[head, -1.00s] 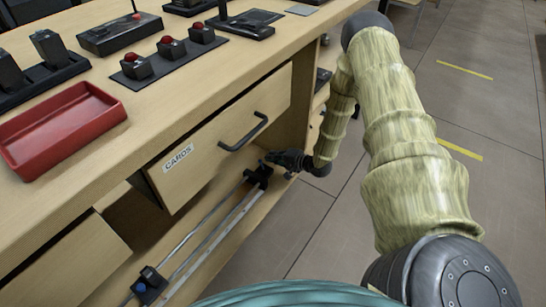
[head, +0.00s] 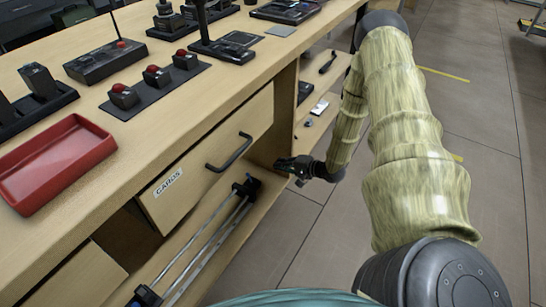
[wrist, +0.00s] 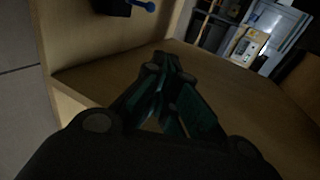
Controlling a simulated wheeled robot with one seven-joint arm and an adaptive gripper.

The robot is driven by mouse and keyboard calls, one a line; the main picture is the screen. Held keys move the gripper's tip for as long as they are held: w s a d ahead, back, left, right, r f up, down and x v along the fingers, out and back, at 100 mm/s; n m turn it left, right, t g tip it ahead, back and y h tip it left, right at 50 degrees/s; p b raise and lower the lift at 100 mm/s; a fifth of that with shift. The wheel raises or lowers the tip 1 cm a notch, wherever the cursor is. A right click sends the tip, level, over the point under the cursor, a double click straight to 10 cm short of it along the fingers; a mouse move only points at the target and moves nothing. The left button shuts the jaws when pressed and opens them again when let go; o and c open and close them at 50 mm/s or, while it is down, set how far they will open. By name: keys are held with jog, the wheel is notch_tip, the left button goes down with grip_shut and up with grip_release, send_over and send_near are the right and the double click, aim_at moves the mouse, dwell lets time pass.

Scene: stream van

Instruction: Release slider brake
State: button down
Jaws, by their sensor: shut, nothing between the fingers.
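A slider with two parallel metal rails (head: 205,240) lies on the low shelf under the drawer. A black block (head: 246,187) sits at the rails' far end, and a black block with a blue part (head: 145,296) sits at the near end. My gripper (head: 284,163) is to the right of the far block and apart from it. In the wrist view, my gripper (wrist: 168,62) is shut and empty, over bare wood. A dark block (wrist: 113,6) with a blue lever (wrist: 143,6) shows at that view's top edge, partly cut off. The brake's state cannot be told.
A drawer (head: 212,160) with a black handle (head: 230,153) overhangs the rails. The tabletop holds a red tray (head: 108,146), red buttons (head: 152,70) and other controls. A side shelf (head: 311,128) with small items stands beyond my gripper. Open floor lies to the right.

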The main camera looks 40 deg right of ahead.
jog(key=shift+r+v, duration=0.25)
jog(key=shift+v, duration=0.95)
jog(key=shift+w, duration=0.1)
